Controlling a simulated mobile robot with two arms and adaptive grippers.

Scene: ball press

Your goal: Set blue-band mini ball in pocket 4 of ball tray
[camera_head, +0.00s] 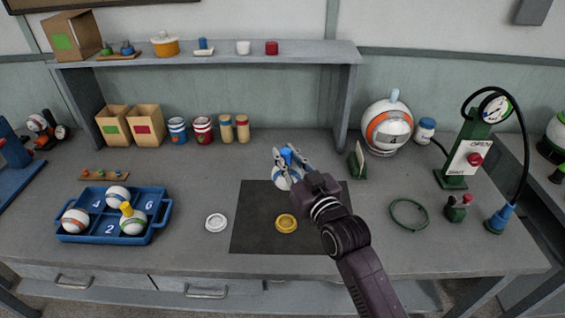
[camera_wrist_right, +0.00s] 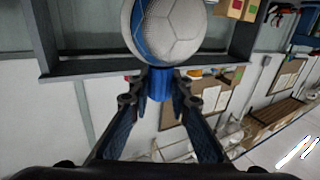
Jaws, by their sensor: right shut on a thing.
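The blue-band mini ball (camera_head: 283,181) is white with a blue band; in the right wrist view it (camera_wrist_right: 170,30) shows large at the top. My right gripper (camera_head: 290,158) is shut on the blue stem (camera_wrist_right: 160,85) of this ball, and the ball hangs near the back of the dark mat. The blue ball tray (camera_head: 161,222) lies at the left of the table. Its pocket 4 (camera_head: 97,204), back left, looks empty, as do the numbers 2 and 6 places. Three balls sit in the other pockets. My left gripper is not in view.
One tray ball carries a yellow peg (camera_head: 126,208). A white ring (camera_head: 216,223) lies between tray and dark mat (camera_head: 262,240); a yellow ring (camera_head: 286,223) lies on the mat. The shelf (camera_head: 205,57) stands behind.

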